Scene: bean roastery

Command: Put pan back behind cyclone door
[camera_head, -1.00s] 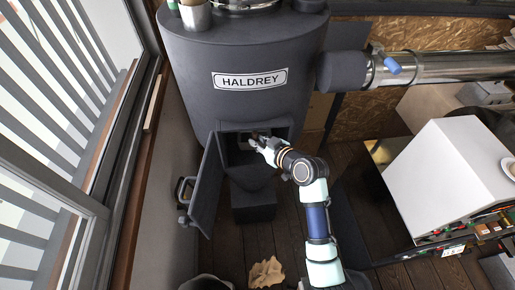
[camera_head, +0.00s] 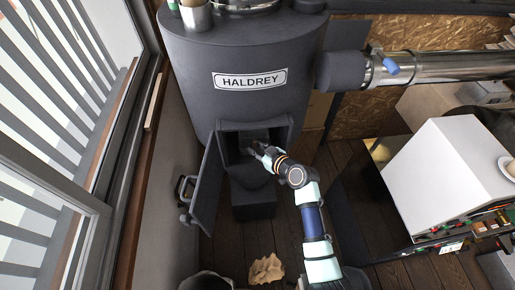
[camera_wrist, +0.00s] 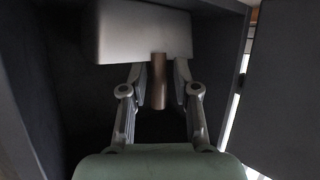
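The cyclone (camera_head: 250,105) is the dark drum marked HALDREY. Its door (camera_head: 207,185) stands open to the left of a square opening. My gripper (camera_head: 258,149) reaches into this opening from the right. The pan is a grey box beyond the fingertips, inside the dark compartment. In the head view the pan (camera_head: 255,136) shows only as a grey patch behind my gripper.
A dark chute and box (camera_head: 253,205) sit below the opening. Crumpled brown paper (camera_head: 266,270) lies on the floor beside a bin (camera_head: 205,281). A white machine (camera_head: 450,175) stands at the right. The left wall and window are close to the open door.

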